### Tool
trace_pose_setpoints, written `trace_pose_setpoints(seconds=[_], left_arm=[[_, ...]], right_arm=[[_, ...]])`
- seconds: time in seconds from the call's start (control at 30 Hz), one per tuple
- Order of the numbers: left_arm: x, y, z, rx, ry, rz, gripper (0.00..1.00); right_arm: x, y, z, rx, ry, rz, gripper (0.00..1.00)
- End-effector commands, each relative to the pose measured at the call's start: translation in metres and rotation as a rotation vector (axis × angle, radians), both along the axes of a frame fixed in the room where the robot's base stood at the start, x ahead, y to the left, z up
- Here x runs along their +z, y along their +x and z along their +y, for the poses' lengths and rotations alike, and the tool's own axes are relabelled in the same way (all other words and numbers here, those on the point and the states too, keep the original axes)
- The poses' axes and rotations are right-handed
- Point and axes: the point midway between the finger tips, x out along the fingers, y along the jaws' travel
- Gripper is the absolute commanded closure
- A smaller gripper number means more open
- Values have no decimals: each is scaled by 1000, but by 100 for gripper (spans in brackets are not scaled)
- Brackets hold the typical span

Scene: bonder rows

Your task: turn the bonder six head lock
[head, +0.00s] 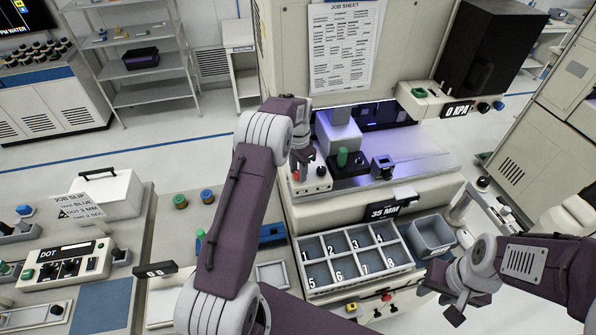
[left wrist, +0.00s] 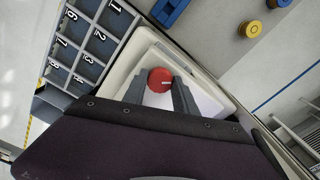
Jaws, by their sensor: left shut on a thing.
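The bonder (head: 430,150) stands in the middle of the head view, with a lit work bay and a 35 MM label on its front. A red round knob (left wrist: 160,80) with a pale mark sits on a white panel, which shows in the left wrist view. My left gripper (head: 299,165) is at the left end of the bonder's deck. In the left wrist view its two fingers (left wrist: 161,88) are on either side of the red knob, shut on it. My right gripper (head: 462,297) hangs at the lower right, away from the knob; its finger gap is unclear.
A numbered grey compartment tray (head: 352,262) and a grey bin (head: 431,236) are in front of the bonder. A green knob (head: 342,156) stands right of my left gripper. A dot controller (head: 66,265) and a job slip (head: 80,207) are at left.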

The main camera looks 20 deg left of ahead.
Motion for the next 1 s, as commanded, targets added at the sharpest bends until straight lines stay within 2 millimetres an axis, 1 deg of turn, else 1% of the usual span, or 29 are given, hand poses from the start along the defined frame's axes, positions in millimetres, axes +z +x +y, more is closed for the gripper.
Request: trace_pose_setpoints(seconds=[0.03,0.2,0.5,0.7,1.0], left_arm=[[2,3,0,-41,1,-11,100],[2,3,-1,-200,1,-11,100],[2,3,-1,-436,2,-11,100],[2,2,-2,-543,2,-11,100],[2,2,-2,-621,1,-10,100]], right_arm=[[0,0,0,0,0,0,64],[0,0,0,0,0,0,64],[0,0,0,0,0,0,64],[-1,0,0,0,0,0,64],[-1,0,0,0,0,0,64]])
